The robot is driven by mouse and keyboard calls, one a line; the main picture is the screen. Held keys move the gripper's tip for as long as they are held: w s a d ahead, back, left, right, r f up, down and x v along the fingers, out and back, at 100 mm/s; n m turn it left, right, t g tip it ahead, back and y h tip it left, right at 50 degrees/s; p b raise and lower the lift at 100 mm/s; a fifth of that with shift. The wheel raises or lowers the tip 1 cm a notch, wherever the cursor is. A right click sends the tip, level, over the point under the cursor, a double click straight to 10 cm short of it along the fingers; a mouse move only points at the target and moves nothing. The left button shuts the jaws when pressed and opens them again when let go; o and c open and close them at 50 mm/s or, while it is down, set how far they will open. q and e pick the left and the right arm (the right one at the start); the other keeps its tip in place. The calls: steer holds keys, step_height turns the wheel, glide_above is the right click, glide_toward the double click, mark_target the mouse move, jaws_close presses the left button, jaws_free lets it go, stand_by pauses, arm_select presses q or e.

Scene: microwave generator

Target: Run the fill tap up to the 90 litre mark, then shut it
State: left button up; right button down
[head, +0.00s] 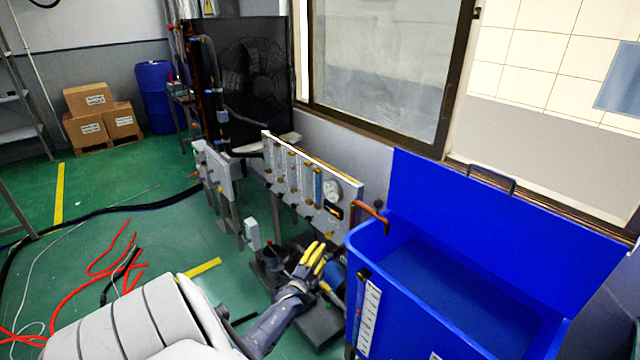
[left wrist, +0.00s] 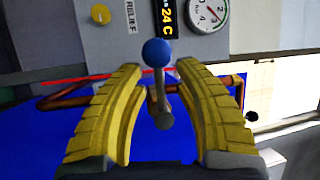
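The fill tap's lever shows in the left wrist view as a grey stem with a blue ball knob (left wrist: 157,52). My left gripper (left wrist: 160,70) is open, with one yellow finger on each side of the lever; I see gaps and no clear contact. In the head view the left gripper (head: 317,254) is in front of the panel, left of the blue tank (head: 400,285), and I cannot make out the lever there. A white level scale (head: 369,318) runs down the tank's front; its marks are too small to read. I cannot tell the water level. My right gripper is not in view.
The panel (head: 292,172) carries several flow tubes, a round gauge (left wrist: 207,14), a 24 C display (left wrist: 165,18) and a yellow relief knob (left wrist: 101,15). Red hoses (head: 100,270) lie on the floor at left.

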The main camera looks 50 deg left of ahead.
arm_select(q)
steer(key=shift+c, duration=0.3)
jaws_close()
steer(key=shift+a+r+m+t+h, duration=0.1)
steer(key=shift+r+m+t, duration=0.2)
steer(key=shift+m, duration=0.35)
steer(key=shift+d+r+m+t+h, duration=0.15)
steer(key=shift+m+t, duration=0.15)
steer(key=shift+m, duration=0.4)
steer(key=shift+a+r+m+t+h, duration=0.15)
steer(key=shift+r+m+t, duration=0.15)
steer(key=shift+m, duration=0.35)
steer(key=shift+o, duration=0.3)
jaws_free()
steer(key=shift+s, duration=0.1)
steer(key=shift+f, duration=0.1)
